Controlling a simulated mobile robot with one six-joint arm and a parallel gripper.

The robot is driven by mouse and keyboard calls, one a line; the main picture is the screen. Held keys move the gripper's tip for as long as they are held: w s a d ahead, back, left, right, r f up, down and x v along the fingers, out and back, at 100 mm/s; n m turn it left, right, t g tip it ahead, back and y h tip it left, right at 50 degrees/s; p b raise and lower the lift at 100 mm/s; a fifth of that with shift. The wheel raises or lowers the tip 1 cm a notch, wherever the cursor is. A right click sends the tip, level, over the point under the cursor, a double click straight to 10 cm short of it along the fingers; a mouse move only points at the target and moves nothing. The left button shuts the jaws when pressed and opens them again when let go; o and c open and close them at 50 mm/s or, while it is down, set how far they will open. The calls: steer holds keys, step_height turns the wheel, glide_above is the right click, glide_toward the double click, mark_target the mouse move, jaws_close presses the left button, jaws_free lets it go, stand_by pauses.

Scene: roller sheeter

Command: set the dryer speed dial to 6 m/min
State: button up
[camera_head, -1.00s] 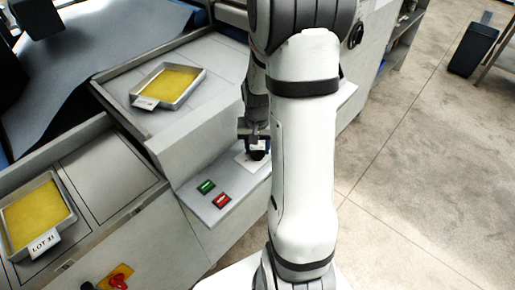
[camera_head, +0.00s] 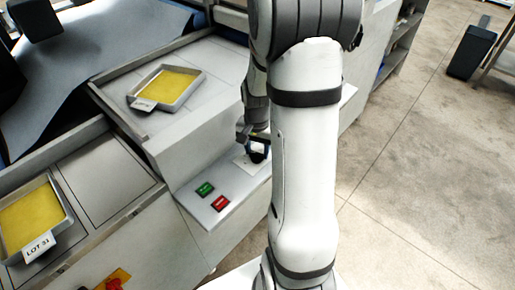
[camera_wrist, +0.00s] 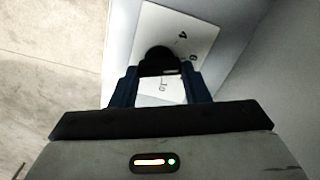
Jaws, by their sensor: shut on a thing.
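The speed dial is a dark round knob (camera_head: 258,157) on a white scale plate (camera_head: 243,163), on the ledge of the grey machine. In the wrist view the knob (camera_wrist: 157,57) sits between the fingers of my gripper (camera_wrist: 160,72), which is shut on it. The plate (camera_wrist: 205,30) shows printed figures around the knob. A 4 and what looks like a 6 are near the top right, and a 10 is below. The knob's pointer is not clear. In the head view my gripper (camera_head: 256,143) comes down on the dial, partly hidden by my arm.
A green button (camera_head: 205,189) and a red button (camera_head: 220,203) sit on the same ledge, left of the dial. A tray of yellow sheet (camera_head: 167,86) rests on the higher deck. Another tray (camera_head: 72,217) labelled LOT 31 is at left. Open floor lies right.

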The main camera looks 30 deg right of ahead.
steer(key=o, duration=1)
step_height(320, 180, up, 8)
steer(key=shift+f, duration=0.1)
stand_by(0.5)
